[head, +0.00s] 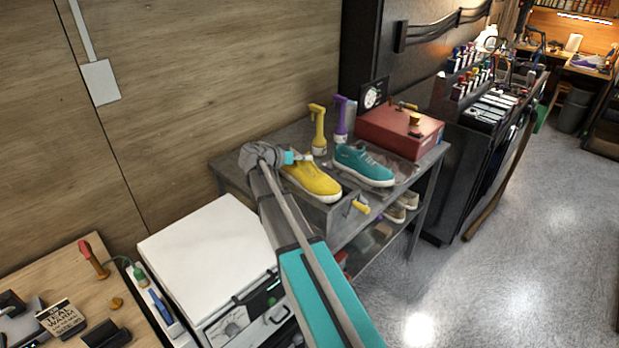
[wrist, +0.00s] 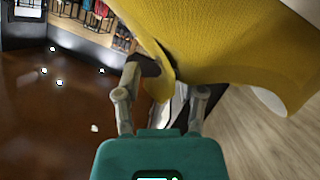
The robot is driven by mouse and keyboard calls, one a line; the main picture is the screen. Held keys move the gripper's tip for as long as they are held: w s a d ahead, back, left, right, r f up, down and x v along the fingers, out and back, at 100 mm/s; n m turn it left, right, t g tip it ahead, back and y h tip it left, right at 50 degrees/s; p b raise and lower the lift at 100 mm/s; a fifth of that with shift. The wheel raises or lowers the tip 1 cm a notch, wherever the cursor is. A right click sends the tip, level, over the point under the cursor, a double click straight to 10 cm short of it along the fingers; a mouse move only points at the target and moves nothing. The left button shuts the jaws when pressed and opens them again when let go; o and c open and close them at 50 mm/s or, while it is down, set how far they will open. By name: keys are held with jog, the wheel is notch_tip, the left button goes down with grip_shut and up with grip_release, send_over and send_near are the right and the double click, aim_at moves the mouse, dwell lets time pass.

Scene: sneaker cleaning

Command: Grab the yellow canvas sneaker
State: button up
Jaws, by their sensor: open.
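The yellow canvas sneaker (head: 314,182) sits on the grey metal table, its toe toward the lower right. My gripper (head: 304,157) is at its rear upper end, at the left side of the opening. In the wrist view, the yellow canvas (wrist: 225,40) fills the top, very close. My gripper (wrist: 170,82) is open there, with an edge of yellow canvas reaching between the two fingers. I cannot tell whether either finger touches it. Part of the sneaker's heel is hidden behind my gripper in the head view.
A teal sneaker (head: 364,165) stands just right of the yellow one. A yellow spray bottle (head: 319,130) and a purple one (head: 341,120) stand behind. A red box (head: 400,131) is at the table's right end. A white-topped cabinet (head: 205,255) is at front left.

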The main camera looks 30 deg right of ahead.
grip_shut()
jog(key=shift+r, duration=0.2)
dwell(0.4)
notch_tip(320, 180, up, 3)
jog(key=p, duration=0.3)
jog(key=s+d+r+p, duration=0.7)
jog(key=s+r+p, duration=0.2)
jog(key=s, duration=0.3)
jog(key=shift+r+p, duration=0.3)
jog(key=shift+p, duration=0.25)
